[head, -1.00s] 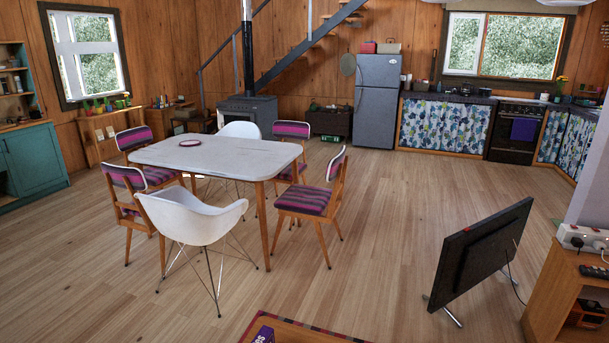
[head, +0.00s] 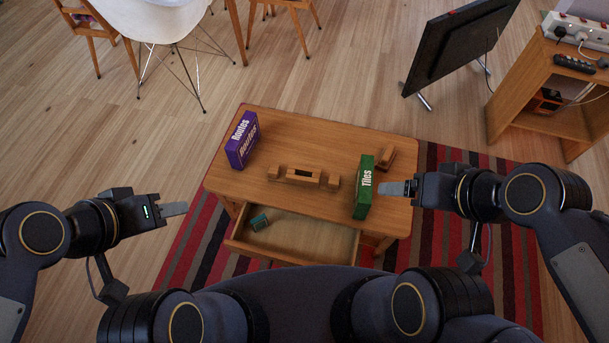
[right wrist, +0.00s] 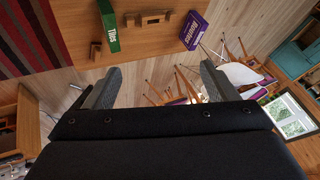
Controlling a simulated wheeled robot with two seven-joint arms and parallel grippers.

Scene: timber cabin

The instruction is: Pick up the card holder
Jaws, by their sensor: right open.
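A long wooden holder (head: 304,177) with raised end blocks and a dark slot lies on the middle of the low wooden table (head: 290,140). A smaller wooden piece (head: 385,157) lies at the table's right end; I cannot tell for sure which of the two is the card holder. In the right wrist view the long holder (right wrist: 147,20) and small piece (right wrist: 96,52) show beyond the jaws. My right gripper (head: 392,188) is open and empty near the table's right edge; its fingers (right wrist: 160,88) stand apart. My left gripper (head: 174,210) is left of the table, touching nothing; its jaw gap is hidden.
A green Tiles box (head: 363,187) stands by my right gripper, between the two wooden pieces. A purple Routes box (head: 241,140) stands at the table's left. The front drawer (head: 300,232) is open with a small teal item (head: 259,222) inside. A television (head: 455,45) stands on the floor behind.

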